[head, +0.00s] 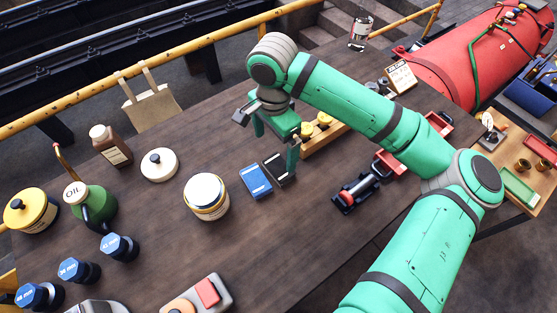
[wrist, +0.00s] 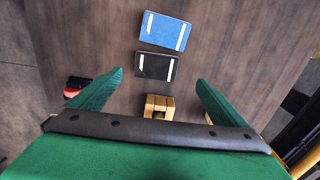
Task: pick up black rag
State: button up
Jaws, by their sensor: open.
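The black rag (head: 279,168) is a small dark folded rectangle with a white stripe, lying flat on the brown table beside a blue rag (head: 256,181). In the wrist view the black rag (wrist: 157,67) lies just beyond the fingertips and between their lines, with the blue rag (wrist: 165,31) farther out. My gripper (head: 275,142) is open and empty, with its green fingers pointing down above the table near the black rag. In the wrist view my gripper (wrist: 159,77) shows its two fingers wide apart. In the head view one finger partly covers the black rag's right edge.
A wooden rack (head: 322,139) with yellow-topped items stands close behind the gripper. A cream tin (head: 206,196) stands left of the rags, and a red and black tool (head: 356,190) lies to the right. The table in front of the rags is clear.

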aim_at(279, 167)
notch_tip(279, 167, down, 4)
jog(key=shift+r, duration=0.15)
jog(key=shift+s+d+f, duration=0.1)
jog(key=shift+d+f, duration=0.05)
jog(key=shift+f, duration=0.7)
jog(key=shift+d+f, duration=0.2)
jog(key=shift+f, duration=0.7)
jog(key=shift+s+d+f, duration=0.1)
jog(key=shift+d+f, duration=0.05)
jog(key=shift+f, duration=0.7)
jog(key=shift+c, duration=0.3)
jog(key=c, duration=1.1)
